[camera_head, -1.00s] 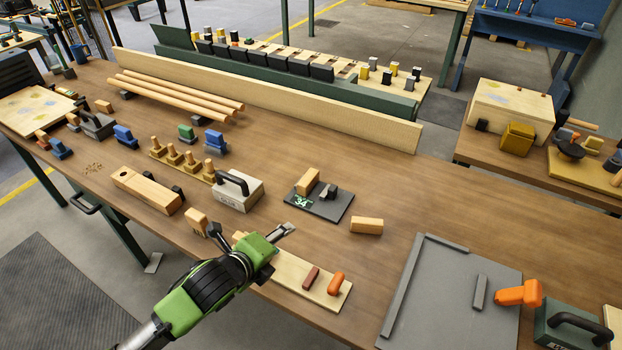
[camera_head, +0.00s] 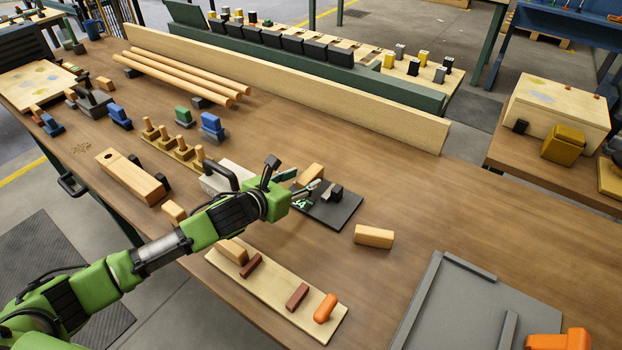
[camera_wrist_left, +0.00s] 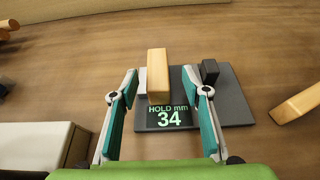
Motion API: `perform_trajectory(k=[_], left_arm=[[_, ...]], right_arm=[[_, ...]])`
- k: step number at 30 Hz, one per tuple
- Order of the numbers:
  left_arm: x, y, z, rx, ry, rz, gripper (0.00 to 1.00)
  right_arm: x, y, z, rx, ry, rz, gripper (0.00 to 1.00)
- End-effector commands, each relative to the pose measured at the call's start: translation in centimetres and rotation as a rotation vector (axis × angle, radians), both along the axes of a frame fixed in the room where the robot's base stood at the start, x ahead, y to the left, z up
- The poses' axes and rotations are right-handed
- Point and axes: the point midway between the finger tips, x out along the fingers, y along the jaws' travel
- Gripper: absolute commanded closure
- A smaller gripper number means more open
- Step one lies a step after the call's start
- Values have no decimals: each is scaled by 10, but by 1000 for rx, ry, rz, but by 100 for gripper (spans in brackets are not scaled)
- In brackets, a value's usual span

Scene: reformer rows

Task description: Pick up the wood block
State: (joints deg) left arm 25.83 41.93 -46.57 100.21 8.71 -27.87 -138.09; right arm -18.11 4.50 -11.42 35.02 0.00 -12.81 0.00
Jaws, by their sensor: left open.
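A light wood block (camera_head: 311,174) stands on a dark grey plate (camera_head: 340,213) in the middle of the bench. In the left wrist view the wood block (camera_wrist_left: 158,75) is straight ahead, behind a display reading "HOLD mm 34" (camera_wrist_left: 169,117). My left gripper (camera_head: 297,184) is open and empty, reaching over the near left side of the plate. In the wrist view its two teal fingers (camera_wrist_left: 160,82) appear on either side of the block, with gaps to both. I cannot tell how far the fingertips are from it. My right gripper is not in view.
A grey box with a black handle (camera_head: 216,182) is beside my left gripper. Another wood block (camera_head: 374,236) lies right of the plate. A small black block (camera_head: 333,190) sits on the plate. A pale board (camera_head: 275,290) with several pieces lies in front. Bench beyond the plate is clear.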

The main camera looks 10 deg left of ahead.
Motion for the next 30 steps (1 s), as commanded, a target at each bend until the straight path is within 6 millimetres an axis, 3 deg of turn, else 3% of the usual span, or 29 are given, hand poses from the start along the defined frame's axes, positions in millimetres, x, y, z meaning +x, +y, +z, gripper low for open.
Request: perform_trajectory(k=[4,12,21,26,30], left_arm=[[15,-4,-5,-3,2,2,57],[40,-12,-17,-2,1,3,57],[43,-14,-19,0,0,2,57],[43,-14,-19,0,1,2,96],[43,-14,-19,0,0,2,100]], right_arm=[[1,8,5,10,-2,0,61],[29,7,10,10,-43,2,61],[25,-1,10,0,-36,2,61],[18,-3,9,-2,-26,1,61],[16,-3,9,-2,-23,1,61]])
